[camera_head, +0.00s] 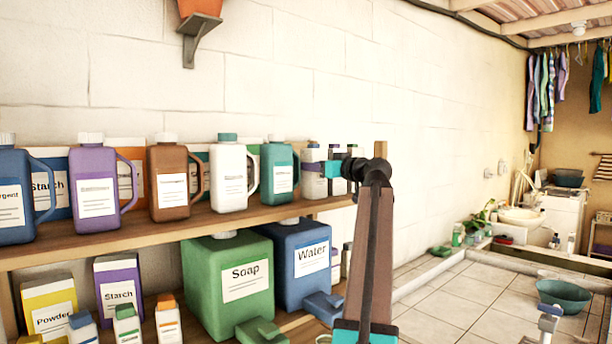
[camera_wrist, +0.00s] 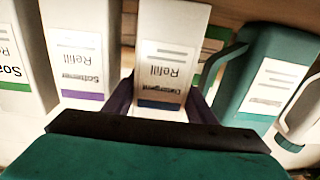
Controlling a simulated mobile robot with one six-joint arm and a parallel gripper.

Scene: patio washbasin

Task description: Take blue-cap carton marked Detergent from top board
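The carton marked Detergent Refill (camera_wrist: 163,55) is white with a blue stripe on its label. It appears upside down in the middle of the wrist view, and its cap is hidden. It stands on the top board (camera_head: 130,235), between a teal jug and a Softener carton. In the head view it shows beside the teal jug (camera_head: 312,155), partly behind my gripper. My gripper (camera_wrist: 162,100) has one dark finger on each side of the carton, seemingly with slim gaps. It looks open around the carton. My gripper also shows at the right end of the board (camera_head: 327,168).
The Softener carton (camera_wrist: 80,50) and Soap carton (camera_wrist: 14,60) stand on one side, the teal jug (camera_head: 279,165) closely on the other. More jugs and boxes line the board. A green Soap jug (camera_head: 235,300) and blue Water jug (camera_head: 303,280) stand below.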

